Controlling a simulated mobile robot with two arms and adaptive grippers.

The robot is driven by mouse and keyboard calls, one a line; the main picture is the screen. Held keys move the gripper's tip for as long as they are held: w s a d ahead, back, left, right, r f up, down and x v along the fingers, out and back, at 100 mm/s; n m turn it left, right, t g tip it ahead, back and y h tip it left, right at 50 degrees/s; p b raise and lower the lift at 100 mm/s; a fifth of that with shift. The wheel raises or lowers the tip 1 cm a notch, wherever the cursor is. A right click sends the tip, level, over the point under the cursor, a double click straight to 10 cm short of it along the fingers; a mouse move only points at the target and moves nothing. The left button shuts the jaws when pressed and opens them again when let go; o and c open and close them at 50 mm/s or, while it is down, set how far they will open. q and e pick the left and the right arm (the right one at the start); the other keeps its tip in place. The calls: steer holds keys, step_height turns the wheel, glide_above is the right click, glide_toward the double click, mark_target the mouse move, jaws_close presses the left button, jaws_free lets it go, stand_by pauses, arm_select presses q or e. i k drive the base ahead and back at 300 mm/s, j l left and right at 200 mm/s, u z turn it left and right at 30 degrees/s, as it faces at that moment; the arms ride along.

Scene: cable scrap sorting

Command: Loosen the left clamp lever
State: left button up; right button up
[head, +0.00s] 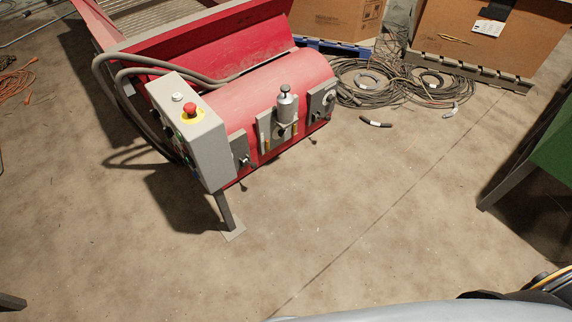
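A red machine (275,88) with a rounded drum cover stands at the upper left of the head view. A small grey plate with a dark lever, the left clamp lever (244,160), sits low on the cover's front, just right of the grey control box (208,148). It is small, and its exact angle is hard to tell. A similar clamp plate with a knob (329,97) is at the cover's right end. Between them is a grey plate with a silver cylinder (287,105). Neither of my grippers is in view.
The control box has a red button (191,112). Grey hoses (140,70) loop behind it. A machine leg (225,211) stands on the floor. Cable coils (372,83) and a short dark cable piece (375,122) lie at right. A green table (551,145) is at far right. The middle floor is clear.

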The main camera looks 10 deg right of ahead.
mark_target(253, 166)
steer(key=i+j+z, duration=0.45)
steer(key=i, duration=0.25)
steer(key=i+j+z, duration=0.45)
steer(key=i+j, duration=0.15)
steer(key=j, duration=0.2)
